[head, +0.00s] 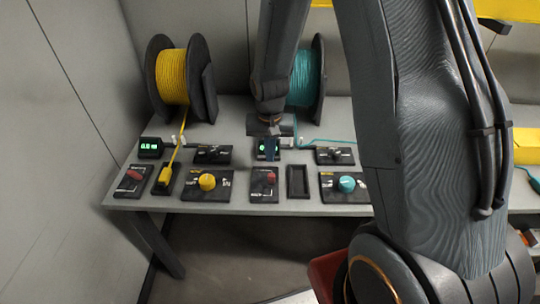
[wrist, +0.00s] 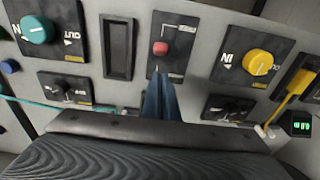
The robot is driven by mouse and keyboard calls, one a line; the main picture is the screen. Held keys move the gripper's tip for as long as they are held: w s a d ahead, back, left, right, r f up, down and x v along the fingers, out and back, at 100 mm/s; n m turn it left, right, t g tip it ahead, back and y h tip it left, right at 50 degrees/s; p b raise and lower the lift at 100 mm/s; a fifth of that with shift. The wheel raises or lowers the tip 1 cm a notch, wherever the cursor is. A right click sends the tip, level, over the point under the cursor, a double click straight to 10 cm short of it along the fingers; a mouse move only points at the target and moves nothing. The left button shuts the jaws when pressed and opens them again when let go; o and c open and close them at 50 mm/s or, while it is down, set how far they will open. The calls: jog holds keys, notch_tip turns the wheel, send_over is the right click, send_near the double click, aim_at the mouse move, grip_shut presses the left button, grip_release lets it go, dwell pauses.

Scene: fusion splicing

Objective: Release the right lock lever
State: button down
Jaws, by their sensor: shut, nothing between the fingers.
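Two small black panels with dark levers stand toward the back of the table. The right lock lever (head: 335,155) appears to be the one near the teal spool. The same panel shows at left in the wrist view (wrist: 68,92), where the picture is turned around. The lever's exact position is too small to tell. My gripper (head: 271,153) points down over the middle of the table, left of that lever and in front of a green display. Its blue fingers (wrist: 159,85) are shut and empty, close to the panel with the red knob (wrist: 160,48).
A yellow spool (head: 172,78) and a teal spool (head: 304,78) stand at the back. The left lever panel (head: 213,155), yellow dial (head: 207,182), teal dial (head: 347,184) and an empty black slot (head: 297,181) surround the gripper. Teal cable (head: 325,141) runs behind the right lever.

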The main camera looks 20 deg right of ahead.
jog(key=s+a+r+b, duration=0.1)
jog(key=s+r+b, duration=0.1)
jog(key=r, duration=0.6)
jog(key=shift+s+r, duration=0.35)
jog(key=shift+s, duration=0.45)
jog(key=shift+s, duration=0.1)
jog(key=s+d+n+b, duration=0.2)
jog(key=s+n+b, duration=0.1)
jog(key=s, duration=0.6)
jog(key=shift+s+f+n, duration=0.2)
jog(key=shift+n, duration=0.1)
jog(key=shift+d, duration=0.1)
dwell(1.1)
